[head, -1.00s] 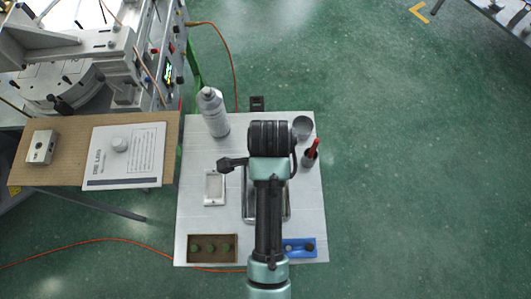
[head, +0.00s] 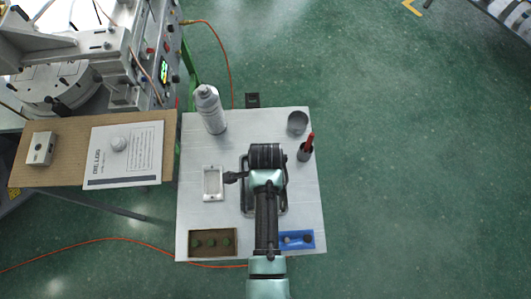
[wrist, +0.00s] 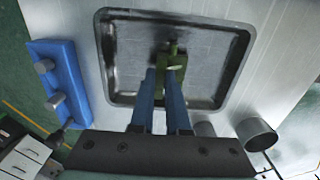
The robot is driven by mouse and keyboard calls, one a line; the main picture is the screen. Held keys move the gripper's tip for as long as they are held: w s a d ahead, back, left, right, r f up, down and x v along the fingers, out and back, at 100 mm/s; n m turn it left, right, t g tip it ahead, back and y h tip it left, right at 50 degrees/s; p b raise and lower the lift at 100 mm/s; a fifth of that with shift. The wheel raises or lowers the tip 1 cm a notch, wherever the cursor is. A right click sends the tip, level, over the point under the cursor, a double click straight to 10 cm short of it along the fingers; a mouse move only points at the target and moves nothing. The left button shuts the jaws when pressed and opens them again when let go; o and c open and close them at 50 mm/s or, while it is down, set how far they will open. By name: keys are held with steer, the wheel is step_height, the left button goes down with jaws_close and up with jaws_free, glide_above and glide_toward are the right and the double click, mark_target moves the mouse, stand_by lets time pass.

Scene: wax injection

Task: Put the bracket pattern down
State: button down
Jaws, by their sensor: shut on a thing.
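The green bracket pattern (wrist: 172,58) is held between the blue fingers of my gripper (wrist: 166,78) in the wrist view. It is over the grey metal tray (wrist: 105,60), inside its rim as seen from the wrist. I cannot tell whether the pattern touches the tray floor. In the head view the tray (head: 286,205) is mostly covered by my arm, and the fingers and the pattern are hidden.
A brown box (head: 213,255) with green pieces stands front left, and a blue holder (head: 297,240) front right. A pale framed plate (head: 213,184) lies left of the tray. A bottle (head: 210,110), a grey cup (head: 297,122) and a pot with a red handle (head: 304,153) stand farther back.

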steer(key=shift+f, duration=0.15)
steer(key=c, duration=0.9)
jaws_free()
